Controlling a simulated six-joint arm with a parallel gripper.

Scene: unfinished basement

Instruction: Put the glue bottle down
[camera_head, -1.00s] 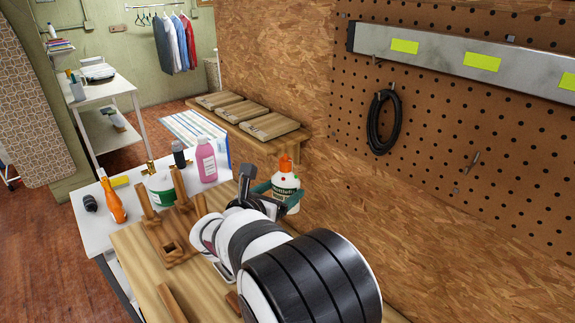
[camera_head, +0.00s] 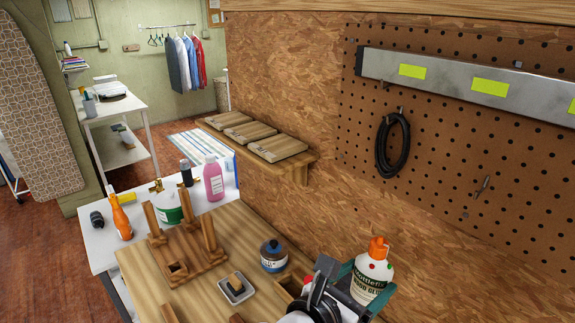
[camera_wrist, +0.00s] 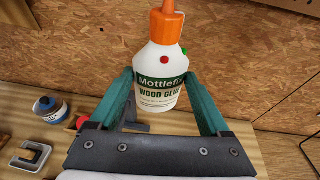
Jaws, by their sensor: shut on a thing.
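The glue bottle (camera_head: 371,275) is white with an orange cap and a green and white wood glue label. In the wrist view the bottle (camera_wrist: 160,75) stands upright between the two green fingers of my gripper (camera_wrist: 165,98), which is shut on it. In the head view my gripper (camera_head: 352,284) is at the lower right, near the plywood wall. The bottle's base is partly hidden, and I cannot tell whether it touches the wooden bench (camera_head: 208,288).
On the bench are a dark-capped jar (camera_head: 273,256), a small grey tray (camera_head: 236,288) and a wooden rack with upright posts (camera_head: 185,252). A white table (camera_head: 97,247) with several bottles stands beyond. A pegboard (camera_head: 440,150) hangs at the right.

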